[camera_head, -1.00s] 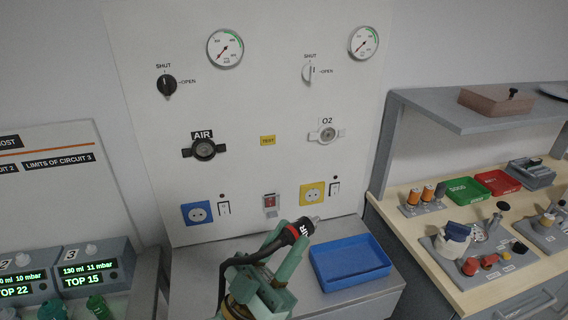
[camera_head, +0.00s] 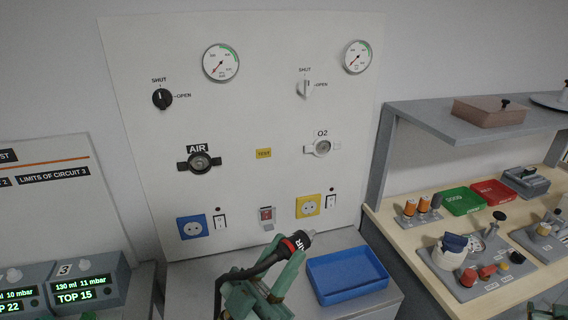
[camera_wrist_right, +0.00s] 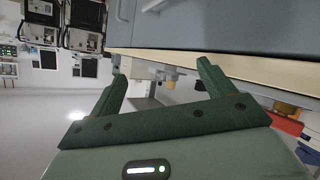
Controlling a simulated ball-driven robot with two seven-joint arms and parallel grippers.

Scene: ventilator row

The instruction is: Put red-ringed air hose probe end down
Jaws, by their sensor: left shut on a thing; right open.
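My left gripper (camera_head: 270,276) is shut on the red-ringed air hose probe (camera_head: 293,244). The probe is black with a red ring and the word AIR, and its grey tip points up and to the right. Its black hose (camera_head: 240,272) bends down to the left. The probe is in the air before the panel, apart from the black AIR socket (camera_head: 200,162) and left of the blue tray (camera_head: 347,275). My right gripper (camera_wrist_right: 163,75) is open and empty in the right wrist view.
The blue tray stands empty on a grey counter. The wooden bench (camera_head: 405,235) at the right holds several small parts, a green tray (camera_head: 463,200) and a red tray (camera_head: 494,191). Monitors (camera_head: 85,288) stand at the lower left. The O2 socket (camera_head: 322,147) is empty.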

